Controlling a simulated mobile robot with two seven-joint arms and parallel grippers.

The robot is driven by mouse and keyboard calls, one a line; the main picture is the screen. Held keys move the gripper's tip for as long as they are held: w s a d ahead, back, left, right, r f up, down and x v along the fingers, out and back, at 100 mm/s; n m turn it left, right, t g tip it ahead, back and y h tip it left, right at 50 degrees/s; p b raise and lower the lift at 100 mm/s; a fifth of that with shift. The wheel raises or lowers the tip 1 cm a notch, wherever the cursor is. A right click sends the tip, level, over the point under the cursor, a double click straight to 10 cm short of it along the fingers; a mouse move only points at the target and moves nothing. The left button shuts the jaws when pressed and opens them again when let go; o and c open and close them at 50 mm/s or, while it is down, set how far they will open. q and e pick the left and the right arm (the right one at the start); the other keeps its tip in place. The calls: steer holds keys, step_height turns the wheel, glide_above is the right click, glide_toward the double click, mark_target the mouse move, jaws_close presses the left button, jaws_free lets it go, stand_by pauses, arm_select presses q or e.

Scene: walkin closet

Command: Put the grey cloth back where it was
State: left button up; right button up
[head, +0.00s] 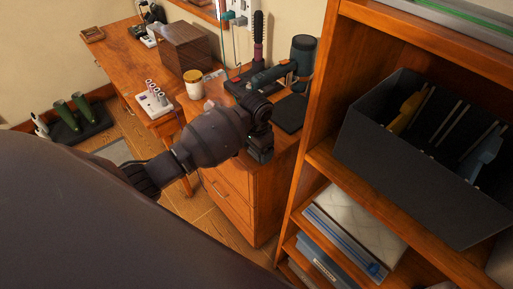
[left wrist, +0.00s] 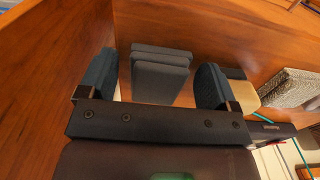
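A grey folded stack (left wrist: 160,72), which looks like the grey cloth, lies on a wooden surface ahead of my left gripper in the left wrist view. My left gripper (left wrist: 157,64) is open, with one blue-grey finger on each side of the stack in the picture. A gap shows at the left finger; I cannot tell whether the right finger touches it. In the head view my left gripper (head: 260,150) is at the front edge of the wooden drawer unit (head: 231,197), and I cannot make out the grey cloth there. My right gripper is not in view.
A patterned textile (left wrist: 288,88) is at the right in the left wrist view. In the head view, a hair dryer (head: 275,75), a round brush (head: 258,38) and a candle jar (head: 194,84) stand near the arm. A wooden shelf with a dark bin (head: 400,165) is right.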

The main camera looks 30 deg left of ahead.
arm_select(q)
step_height(320, 180, up, 12)
steer(key=shift+r, duration=0.15)
stand_by(0.6)
stand_by(0.4)
